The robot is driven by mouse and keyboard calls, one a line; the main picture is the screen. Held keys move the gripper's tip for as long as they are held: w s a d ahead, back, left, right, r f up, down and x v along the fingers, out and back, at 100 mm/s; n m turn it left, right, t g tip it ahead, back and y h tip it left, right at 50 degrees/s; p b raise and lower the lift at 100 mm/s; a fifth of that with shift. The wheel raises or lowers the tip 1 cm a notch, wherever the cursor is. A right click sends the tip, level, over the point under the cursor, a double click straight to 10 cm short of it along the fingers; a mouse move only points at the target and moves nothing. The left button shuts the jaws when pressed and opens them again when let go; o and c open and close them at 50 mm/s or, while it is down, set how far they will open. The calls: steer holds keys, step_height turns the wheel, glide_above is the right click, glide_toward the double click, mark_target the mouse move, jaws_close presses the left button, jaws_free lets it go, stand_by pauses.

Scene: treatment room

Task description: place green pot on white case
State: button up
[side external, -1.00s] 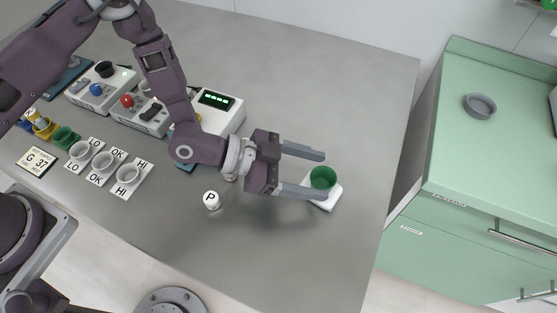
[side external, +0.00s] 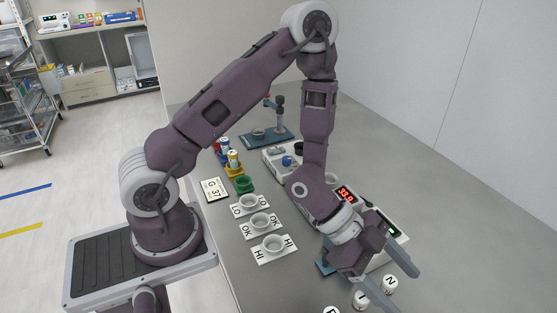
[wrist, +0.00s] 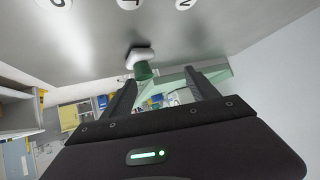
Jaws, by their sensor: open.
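In the wrist view, which looks upside down, a green pot (wrist: 144,71) rests on a small white case (wrist: 140,56). My gripper (wrist: 163,76) is open and empty, and the pot shows beyond the fingertips, nearer the left finger in the picture. The pot looks clear of both fingers. In the side view, my gripper (side external: 405,291) is at the lower right with its fingers apart. That pot and the case are outside the side view.
White round pieces marked N (side external: 390,285) and T (side external: 360,299) stand beside my gripper. A device with a red display (side external: 346,194) is close behind my wrist. The grey table's right side is clear.

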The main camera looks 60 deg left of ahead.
steer(key=w+a+r+n+t+y, duration=0.15)
steer(key=a+r+n+y, duration=0.5)
steer(key=a+r, duration=0.7)
steer(key=s+a+r+n+y, duration=0.1)
steer(key=s+a+r+n, duration=0.2)
steer(key=s, duration=0.7)
steer(key=s+a+r+n+g+y, duration=0.1)
steer(key=s+a+r+n+y, duration=0.1)
steer(key=s, duration=0.8)
step_height(320, 180, up, 2)
steer(key=shift+a+r+n, duration=0.2)
steer(key=shift+a+n, duration=0.55)
steer(key=shift+n, duration=0.3)
steer(key=shift+g, duration=0.25)
